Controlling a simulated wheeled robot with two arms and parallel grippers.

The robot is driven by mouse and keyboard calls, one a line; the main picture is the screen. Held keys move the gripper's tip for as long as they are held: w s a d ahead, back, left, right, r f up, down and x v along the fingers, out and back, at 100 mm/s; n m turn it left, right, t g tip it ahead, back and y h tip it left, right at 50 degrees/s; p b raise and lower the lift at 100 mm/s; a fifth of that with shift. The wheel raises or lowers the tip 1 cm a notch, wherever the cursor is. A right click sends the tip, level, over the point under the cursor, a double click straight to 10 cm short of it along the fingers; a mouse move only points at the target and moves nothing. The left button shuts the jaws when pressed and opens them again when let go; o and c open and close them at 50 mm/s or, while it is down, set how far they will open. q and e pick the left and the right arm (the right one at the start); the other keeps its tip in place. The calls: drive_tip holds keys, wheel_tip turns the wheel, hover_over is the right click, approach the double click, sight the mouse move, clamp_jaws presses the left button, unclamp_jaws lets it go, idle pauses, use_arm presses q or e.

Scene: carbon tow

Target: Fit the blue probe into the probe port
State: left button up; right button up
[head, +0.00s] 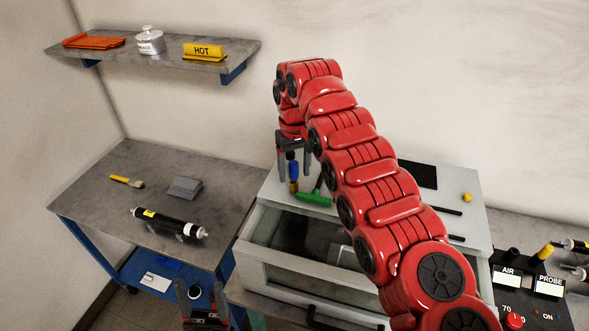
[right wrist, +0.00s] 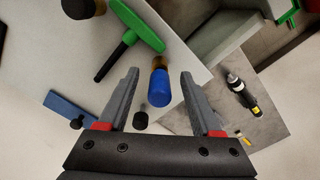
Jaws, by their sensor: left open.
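A blue piece with a brass-coloured lower part, which looks like the blue probe (head: 292,168), stands on the light cabinet top. It also shows in the right wrist view (right wrist: 161,88). My right gripper (head: 294,165) points down over it, with one finger on each side. In the right wrist view (right wrist: 158,85) the fingers are apart, with gaps beside the blue piece. My left gripper (head: 203,296) is open and empty at the bottom edge. A panel label reading PROBE (head: 549,285) is at the far right; I cannot make out the port's opening.
A green-handled tool (head: 314,198) lies close beside the blue piece. A black cylinder (head: 168,222) lies on the left bench (head: 110,190). My red right arm hides part of the cabinet top.

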sight(293, 164)
drive_tip(key=shift+r, duration=0.4)
wheel_tip(293, 164, up, 2)
drive_tip(key=shift+a+r, duration=0.15)
wheel_tip(293, 164, up, 14)
drive_tip(key=p, duration=1.4)
drive_tip(key=shift+r, duration=0.15)
